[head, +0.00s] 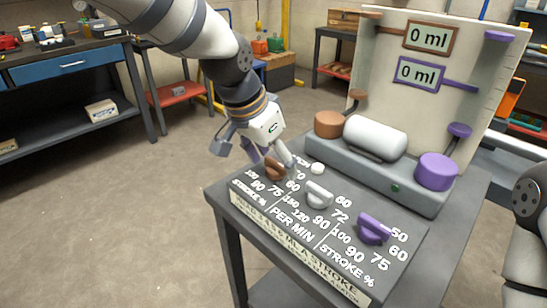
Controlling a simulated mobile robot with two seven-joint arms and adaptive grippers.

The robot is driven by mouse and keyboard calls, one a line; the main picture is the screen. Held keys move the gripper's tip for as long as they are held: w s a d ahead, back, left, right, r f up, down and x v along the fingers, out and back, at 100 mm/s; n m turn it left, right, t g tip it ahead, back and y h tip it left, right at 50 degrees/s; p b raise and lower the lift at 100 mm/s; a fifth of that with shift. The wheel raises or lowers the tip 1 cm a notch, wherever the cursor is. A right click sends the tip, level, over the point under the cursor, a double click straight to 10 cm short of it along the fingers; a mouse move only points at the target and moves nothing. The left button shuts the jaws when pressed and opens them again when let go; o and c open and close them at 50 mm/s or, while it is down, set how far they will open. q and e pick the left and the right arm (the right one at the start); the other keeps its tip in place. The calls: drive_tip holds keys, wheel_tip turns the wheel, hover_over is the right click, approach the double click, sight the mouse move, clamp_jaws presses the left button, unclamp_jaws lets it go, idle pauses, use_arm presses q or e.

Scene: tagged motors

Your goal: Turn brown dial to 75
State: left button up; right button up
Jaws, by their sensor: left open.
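The brown dial (274,170) sits at the far left of the sloped control panel, with the marks 100, 90, 75 and 60 around it. Its pointing direction is hard to make out. My left gripper (262,157) is just above and behind the dial, with its fingers spread. One finger is close to the dial's right side; I cannot tell whether it touches. My right gripper is not in view; only part of my right arm shows at the right edge.
A white dial (318,195) and a purple dial (374,229) stand right of the brown one. Behind them is a pump unit with a white cylinder (375,137) and two displays reading 0 ml (430,38). Open floor lies left of the table.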

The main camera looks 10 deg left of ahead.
use_arm(q)
drive_tip(key=c, duration=1.2)
drive_tip(key=shift+o, duration=0.2)
drive_tip(key=shift+m+h, duration=0.5)
drive_tip(key=shift+m, duration=0.7)
drive_tip(key=shift+w+a+f+m+g, duration=0.1)
drive_tip(key=shift+m+g, duration=0.4)
drive_tip(key=shift+m, duration=0.3)
drive_tip(key=shift+m+g+h+b, duration=0.5)
drive_tip(key=shift+m+g+b, duration=0.25)
drive_tip(key=shift+m, duration=1.55)
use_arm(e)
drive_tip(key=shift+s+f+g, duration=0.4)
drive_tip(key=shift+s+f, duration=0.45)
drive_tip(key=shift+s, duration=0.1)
